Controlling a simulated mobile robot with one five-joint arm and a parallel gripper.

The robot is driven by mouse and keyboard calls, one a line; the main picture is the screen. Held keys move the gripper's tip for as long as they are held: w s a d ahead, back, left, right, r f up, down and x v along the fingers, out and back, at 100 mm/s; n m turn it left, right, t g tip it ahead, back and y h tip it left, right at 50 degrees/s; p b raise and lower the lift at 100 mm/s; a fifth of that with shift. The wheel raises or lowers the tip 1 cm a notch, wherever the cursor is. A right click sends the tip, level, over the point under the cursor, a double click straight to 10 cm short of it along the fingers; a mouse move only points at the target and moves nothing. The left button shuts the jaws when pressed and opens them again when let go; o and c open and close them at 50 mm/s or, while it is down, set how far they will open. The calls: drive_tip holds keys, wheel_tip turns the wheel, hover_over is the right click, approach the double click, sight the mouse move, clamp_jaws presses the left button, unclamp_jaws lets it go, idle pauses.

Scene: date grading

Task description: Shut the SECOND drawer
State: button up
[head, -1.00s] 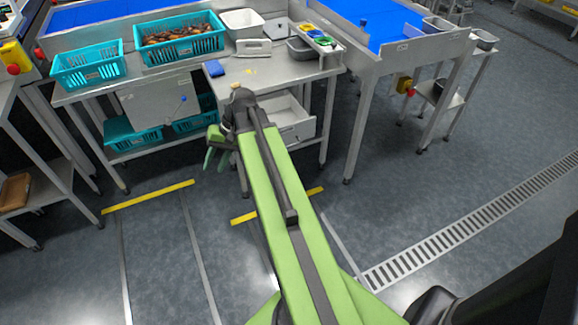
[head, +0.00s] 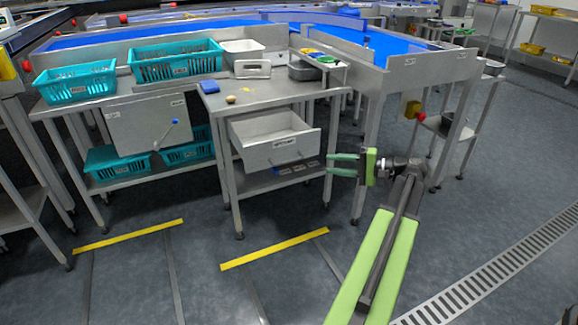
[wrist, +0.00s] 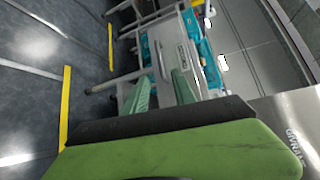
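The drawer (head: 283,151) is a pale box under the steel table, pulled well out, with a small label on its front. The label is too small to read. My gripper (head: 329,163) is just right of the drawer's front corner in the head view, its green fingers pointing left. The fingers are apart with nothing between them. They also show apart in the wrist view (wrist: 161,82), where a steel surface with partly cut-off lettering lies at lower right. I cannot tell whether the fingers touch the drawer.
Teal crates (head: 75,82) stand at left. The blue conveyor table's leg (head: 363,190) is close behind my gripper. Floor in front is clear, with yellow strips (head: 275,249).

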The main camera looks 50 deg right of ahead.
sight(292, 161)
drive_tip(key=b+x, duration=0.2)
drive_tip(key=x, duration=1.3)
drive_tip(key=shift+w+a+f, duration=0.1)
drive_tip(key=shift+w+a, duration=0.05)
drive_tip(key=shift+w, duration=0.2)
clamp_jaws()
idle(0.3)
